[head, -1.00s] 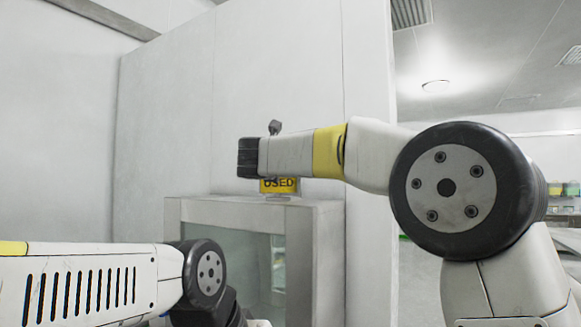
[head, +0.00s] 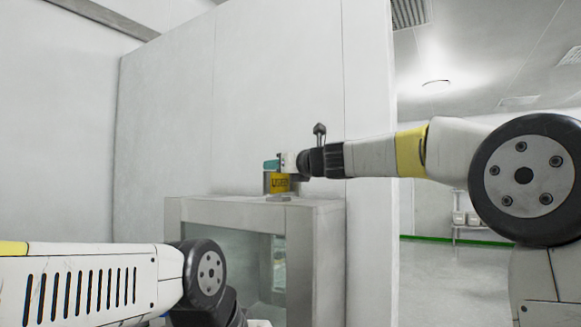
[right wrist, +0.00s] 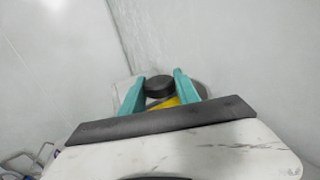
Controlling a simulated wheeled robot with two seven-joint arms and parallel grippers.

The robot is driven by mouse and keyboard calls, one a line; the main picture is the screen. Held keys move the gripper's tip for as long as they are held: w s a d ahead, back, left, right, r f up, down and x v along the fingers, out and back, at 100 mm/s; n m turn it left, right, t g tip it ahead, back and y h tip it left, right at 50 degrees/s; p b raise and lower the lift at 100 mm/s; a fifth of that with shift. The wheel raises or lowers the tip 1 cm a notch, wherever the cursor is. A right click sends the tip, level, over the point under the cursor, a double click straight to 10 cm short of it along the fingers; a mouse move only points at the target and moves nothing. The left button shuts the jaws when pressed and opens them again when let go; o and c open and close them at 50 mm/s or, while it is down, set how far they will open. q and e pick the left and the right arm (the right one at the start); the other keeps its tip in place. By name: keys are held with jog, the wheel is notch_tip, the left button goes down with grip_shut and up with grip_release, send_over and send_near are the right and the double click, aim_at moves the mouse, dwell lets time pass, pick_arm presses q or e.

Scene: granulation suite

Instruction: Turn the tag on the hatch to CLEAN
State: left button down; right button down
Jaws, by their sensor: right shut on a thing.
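The tag (head: 279,184) is a yellow plate that reads USED. It stands on top of the hatch (head: 188,210), a pale box with a glass front. My right gripper (head: 271,165) reaches in from the right at the top of the tag. In the right wrist view its teal fingers (right wrist: 160,80) lie on either side of the tag's round black knob (right wrist: 159,87), with a bit of yellow below it. The gripper is shut on the tag. My left arm lies low at the left, and its gripper is out of the picture.
A pale wall panel (head: 270,90) rises close behind the hatch. Open floor (head: 450,280) lies to the right of the panel, with a small rack (head: 465,222) far back. The top of the hatch is clear around the tag's base.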

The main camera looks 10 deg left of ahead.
dwell(0.4)
jog(key=c, duration=0.9)
grip_release()
jog(key=v, duration=0.8)
jog(key=shift+w, duration=0.15)
